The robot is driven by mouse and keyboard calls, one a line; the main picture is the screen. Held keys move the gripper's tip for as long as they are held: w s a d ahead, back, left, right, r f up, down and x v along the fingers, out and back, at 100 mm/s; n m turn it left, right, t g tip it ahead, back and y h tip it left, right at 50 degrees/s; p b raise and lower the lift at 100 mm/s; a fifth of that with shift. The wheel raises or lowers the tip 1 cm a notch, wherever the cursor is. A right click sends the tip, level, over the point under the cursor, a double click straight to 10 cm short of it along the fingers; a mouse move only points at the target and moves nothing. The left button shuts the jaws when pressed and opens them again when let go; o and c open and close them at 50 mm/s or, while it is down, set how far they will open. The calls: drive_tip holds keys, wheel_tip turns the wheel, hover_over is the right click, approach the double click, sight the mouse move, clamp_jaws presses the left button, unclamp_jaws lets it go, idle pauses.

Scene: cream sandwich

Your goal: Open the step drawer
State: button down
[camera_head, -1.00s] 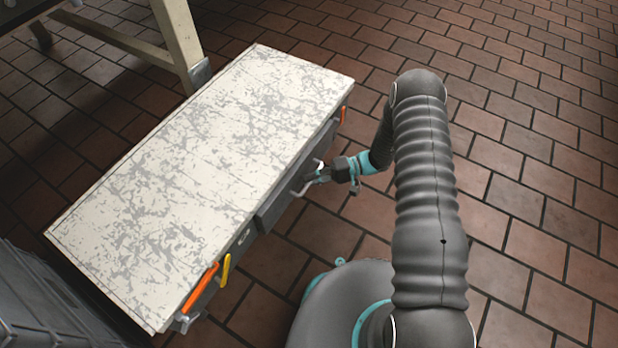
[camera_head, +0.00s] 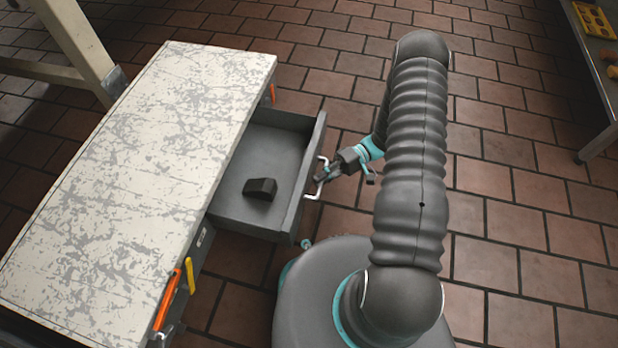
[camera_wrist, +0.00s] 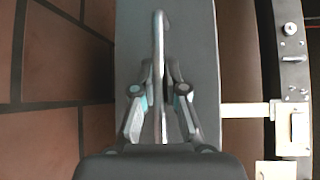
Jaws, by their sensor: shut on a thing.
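The step drawer (camera_head: 246,211) is pulled well out from the side of the low step bench (camera_head: 130,140), whose top is worn white and grey. A dark block (camera_head: 260,188) lies inside the drawer. My gripper (camera_head: 326,176) is shut on the metal bar handle (camera_head: 317,187) of the drawer front. In the wrist view the handle (camera_wrist: 158,40) runs between the two fingers (camera_wrist: 160,95) of my gripper, against the grey drawer front (camera_wrist: 190,40). The fingertips partly cover the handle.
Orange (camera_head: 166,300) and yellow (camera_head: 190,276) handled tools hang at the bench's near side. A wooden leg (camera_head: 75,45) stands behind the bench. A table with a yellow tray (camera_head: 592,18) is at the far right. The brick floor right of my arm is clear.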

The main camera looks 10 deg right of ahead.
drive_tip(key=shift+s+d, duration=0.2)
drive_tip(key=shift+d, duration=0.35)
drive_tip(key=c, duration=1.5)
unclamp_jaws()
drive_tip(key=v, duration=1.2)
